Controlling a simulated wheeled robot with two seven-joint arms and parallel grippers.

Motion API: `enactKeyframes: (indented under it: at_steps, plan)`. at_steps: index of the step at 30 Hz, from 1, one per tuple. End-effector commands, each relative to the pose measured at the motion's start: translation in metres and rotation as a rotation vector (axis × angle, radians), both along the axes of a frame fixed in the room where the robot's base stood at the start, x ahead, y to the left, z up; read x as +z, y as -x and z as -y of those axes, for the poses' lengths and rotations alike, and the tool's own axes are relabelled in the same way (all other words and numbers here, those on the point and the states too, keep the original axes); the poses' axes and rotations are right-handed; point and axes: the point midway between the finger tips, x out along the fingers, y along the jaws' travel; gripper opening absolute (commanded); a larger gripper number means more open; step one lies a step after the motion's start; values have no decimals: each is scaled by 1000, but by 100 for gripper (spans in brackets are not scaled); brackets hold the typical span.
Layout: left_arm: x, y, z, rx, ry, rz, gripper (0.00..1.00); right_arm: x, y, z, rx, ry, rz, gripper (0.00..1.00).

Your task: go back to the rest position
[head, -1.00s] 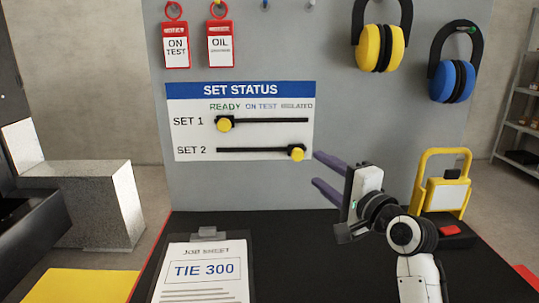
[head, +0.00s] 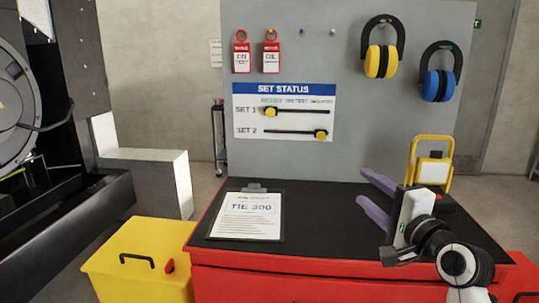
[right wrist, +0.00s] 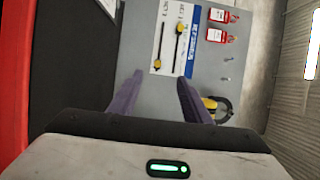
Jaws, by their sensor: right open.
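My right gripper (head: 377,199) is open and empty, its two purple fingers pointing up-left above the right part of the black bench top (head: 320,215). In the right wrist view the open fingers (right wrist: 152,100) show with nothing between them but the board behind. The set status panel (head: 284,110) hangs on the grey board. Its SET 1 yellow knob (head: 270,112) sits at the left end of its slot. Its SET 2 knob (head: 320,134) sits at the right end. My left gripper is not in the head view.
Two red tags (head: 271,55), yellow ear muffs (head: 381,62) and blue ear muffs (head: 438,84) hang on the board. A yellow box (head: 140,262) stands left of the bench. Dark machinery (head: 50,210) is at far left.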

Motion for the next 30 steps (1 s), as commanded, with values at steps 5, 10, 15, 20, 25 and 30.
enactKeyframes:
  at_steps: [5,10,15,20,25,30]
  plan:
    - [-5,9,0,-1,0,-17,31,-55,10,-2,-13,137,-49,44]
    - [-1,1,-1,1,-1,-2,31,-104,25,-3,-15,274,-89,44]
    - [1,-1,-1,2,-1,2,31,-161,48,-6,0,438,-136,44]
    - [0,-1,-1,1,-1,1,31,-240,94,-12,56,677,-200,44]
    - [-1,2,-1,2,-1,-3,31,-338,180,-24,202,1015,-259,44]
    - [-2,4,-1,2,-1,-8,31,-405,275,-40,396,1296,-267,44]
